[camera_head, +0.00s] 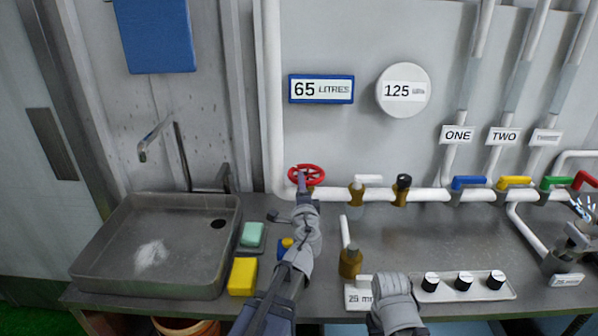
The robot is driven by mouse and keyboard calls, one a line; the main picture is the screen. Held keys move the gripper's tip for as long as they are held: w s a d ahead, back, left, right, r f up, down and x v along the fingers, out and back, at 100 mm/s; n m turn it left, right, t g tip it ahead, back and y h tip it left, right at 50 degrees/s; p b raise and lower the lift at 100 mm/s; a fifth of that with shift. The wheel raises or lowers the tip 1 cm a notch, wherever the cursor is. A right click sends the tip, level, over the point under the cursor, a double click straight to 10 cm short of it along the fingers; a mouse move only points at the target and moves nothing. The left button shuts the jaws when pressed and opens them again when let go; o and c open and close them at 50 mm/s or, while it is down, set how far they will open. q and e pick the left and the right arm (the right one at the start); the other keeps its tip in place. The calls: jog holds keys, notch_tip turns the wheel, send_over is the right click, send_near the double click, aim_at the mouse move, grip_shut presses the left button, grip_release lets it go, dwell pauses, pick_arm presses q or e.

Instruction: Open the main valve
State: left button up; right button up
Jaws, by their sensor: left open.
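The red handwheel valve (307,175) sits on the white pipe at the wall, near the pipe's bend, and I take it as the main valve. My left gripper (303,186) is open at the wheel's lower front edge and overlaps it in the picture. I cannot tell whether the fingers touch the rim. My left arm covers part of the wheel's underside and of the pipe. Of my right arm, only a grey link shows at the bottom middle; its gripper is not in view.
A metal sink (95,245) stands at left, with a green sponge (253,234) and yellow block (243,276) beside it. Blue (470,183), yellow (515,182), green (558,183) and red (586,179) valve handles line the pipe. A black-knob panel (448,291) lies in front.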

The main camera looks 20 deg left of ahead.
aim_at(299, 170)
pick_arm(q)
jog(key=shift+w, duration=0.15)
jog(key=x, duration=0.7)
jog(key=shift+w+a, duration=0.15)
jog(key=shift+w, duration=0.15)
jog(key=shift+c, duration=0.2)
jog(key=shift+s, duration=0.1)
grip_shut()
